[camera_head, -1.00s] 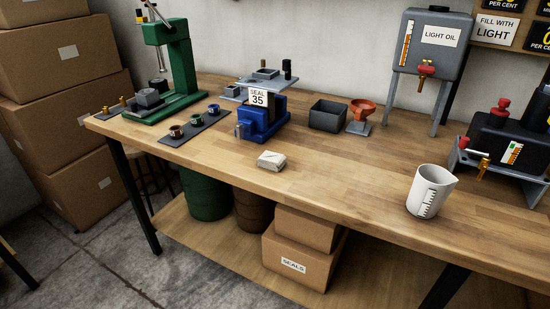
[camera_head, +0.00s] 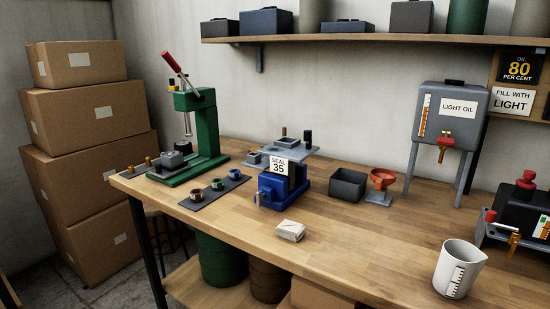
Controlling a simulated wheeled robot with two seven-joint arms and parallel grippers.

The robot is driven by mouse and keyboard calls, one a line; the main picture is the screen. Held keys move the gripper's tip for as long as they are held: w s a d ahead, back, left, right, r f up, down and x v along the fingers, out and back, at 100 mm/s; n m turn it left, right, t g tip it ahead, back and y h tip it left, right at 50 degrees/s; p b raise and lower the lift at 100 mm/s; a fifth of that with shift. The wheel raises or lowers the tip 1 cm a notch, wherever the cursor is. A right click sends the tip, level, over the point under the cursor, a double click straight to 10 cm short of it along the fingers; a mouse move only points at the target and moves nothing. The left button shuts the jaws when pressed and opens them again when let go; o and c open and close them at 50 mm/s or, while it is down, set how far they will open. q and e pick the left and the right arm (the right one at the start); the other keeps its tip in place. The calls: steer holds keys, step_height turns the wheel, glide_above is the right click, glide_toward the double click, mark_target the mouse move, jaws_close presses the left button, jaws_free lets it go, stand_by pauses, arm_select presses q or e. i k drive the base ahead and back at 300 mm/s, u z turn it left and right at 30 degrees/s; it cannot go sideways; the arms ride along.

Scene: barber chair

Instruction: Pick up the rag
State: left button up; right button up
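The rag (camera_head: 290,230) is a small, folded, off-white cloth lying on the wooden workbench (camera_head: 330,245) near its front edge. It sits just in front of a blue vise-like fixture (camera_head: 284,188) that carries a "SEAL 35" sign (camera_head: 279,166). Nothing covers the rag. Neither of my grippers shows in the head view.
A green lever press (camera_head: 200,130) and a dark mat with several small cups (camera_head: 216,190) are left of the rag. A dark bin (camera_head: 347,186), red funnel (camera_head: 381,183) and white measuring jug (camera_head: 459,268) are to the right. Bare bench lies between rag and jug.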

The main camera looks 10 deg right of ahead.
mark_target(290, 230)
steer(key=u, duration=1.1)
steer(key=i, duration=1.3)
steer(key=z, duration=2.2)
